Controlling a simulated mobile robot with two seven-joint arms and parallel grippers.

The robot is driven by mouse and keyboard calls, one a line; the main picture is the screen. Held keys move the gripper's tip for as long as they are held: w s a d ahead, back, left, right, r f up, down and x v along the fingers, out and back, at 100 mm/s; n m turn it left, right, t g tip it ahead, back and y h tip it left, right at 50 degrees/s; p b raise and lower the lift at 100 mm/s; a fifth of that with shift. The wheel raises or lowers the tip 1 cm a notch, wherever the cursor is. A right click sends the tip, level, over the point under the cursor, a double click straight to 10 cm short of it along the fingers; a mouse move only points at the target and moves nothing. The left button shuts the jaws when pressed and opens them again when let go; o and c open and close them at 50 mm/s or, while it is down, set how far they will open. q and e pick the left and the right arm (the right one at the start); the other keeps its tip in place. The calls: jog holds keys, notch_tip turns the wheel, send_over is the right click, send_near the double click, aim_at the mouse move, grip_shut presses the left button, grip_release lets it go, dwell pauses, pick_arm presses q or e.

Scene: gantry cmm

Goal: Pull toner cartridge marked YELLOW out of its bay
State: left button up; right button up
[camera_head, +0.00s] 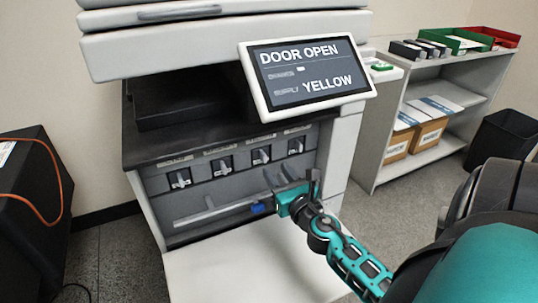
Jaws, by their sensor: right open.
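A printer with its front door down shows a row of several toner cartridges in bays, each with a light handle: the far-left one (180,180), the second (224,163), the third (262,155) and the far-right one (296,146). The labels above the bays are too small to read, so I cannot tell which is YELLOW. The tilted screen (308,75) reads "DOOR OPEN" and "YELLOW". My right gripper (297,182) is open and empty, just below the right-hand cartridges. It appears apart from their handles. My left gripper is not in view.
The lowered door (225,270) lies under my right arm. A light bar and a blue part (258,208) sit below the bays. A shelf unit (405,125) with boxes and trays stands right. A dark cabinet (30,210) with an orange cable stands left.

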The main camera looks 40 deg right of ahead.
aim_at(265, 157)
jog(key=x, duration=0.6)
jog(key=shift+w, duration=0.4)
grip_shut()
